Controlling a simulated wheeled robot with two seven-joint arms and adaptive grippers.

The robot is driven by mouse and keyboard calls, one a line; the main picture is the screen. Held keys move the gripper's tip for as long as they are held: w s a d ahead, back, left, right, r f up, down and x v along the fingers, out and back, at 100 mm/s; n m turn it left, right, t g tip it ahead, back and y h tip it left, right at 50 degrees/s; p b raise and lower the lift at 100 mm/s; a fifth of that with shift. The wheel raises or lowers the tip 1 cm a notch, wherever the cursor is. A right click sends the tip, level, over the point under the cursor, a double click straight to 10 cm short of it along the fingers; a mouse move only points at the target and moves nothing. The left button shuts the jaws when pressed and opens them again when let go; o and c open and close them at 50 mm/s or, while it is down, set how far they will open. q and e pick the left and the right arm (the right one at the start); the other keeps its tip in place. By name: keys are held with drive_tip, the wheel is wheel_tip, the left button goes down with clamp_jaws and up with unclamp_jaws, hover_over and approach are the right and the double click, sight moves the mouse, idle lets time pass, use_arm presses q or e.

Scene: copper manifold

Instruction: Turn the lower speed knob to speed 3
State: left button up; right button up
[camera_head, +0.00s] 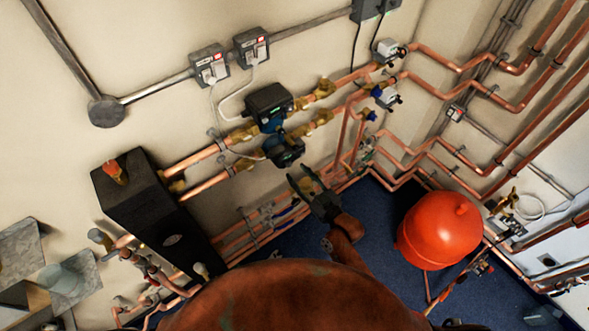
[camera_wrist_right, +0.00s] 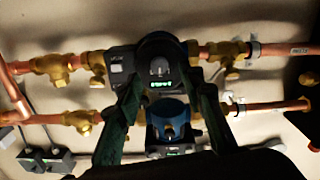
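Two dark pumps sit on the copper pipes in the head view: an upper pump (camera_head: 268,100) and a lower pump (camera_head: 286,151). My right gripper (camera_head: 301,178) is open and empty, just below the lower pump. In the right wrist view the scene appears turned over, so the lower pump (camera_wrist_right: 160,48) is at the top and the bluish upper pump (camera_wrist_right: 168,118) is beneath it. The lower speed knob (camera_wrist_right: 160,68) is a small grey piece above a green-lit display. My right gripper's fingers (camera_wrist_right: 168,92) show apart on either side. The knob's setting is unreadable. My left gripper is not in view.
Brass valves (camera_head: 322,88) and copper pipes flank the pumps. A tall black box (camera_head: 150,205) stands left and a red tank (camera_head: 440,230) right. Wall sockets (camera_head: 210,66) with white cables are above. The blue floor (camera_head: 385,215) has free room.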

sight(291, 165)
drive_tip(key=shift+x, duration=1.55)
drive_tip(key=shift+c, duration=0.3)
clamp_jaws()
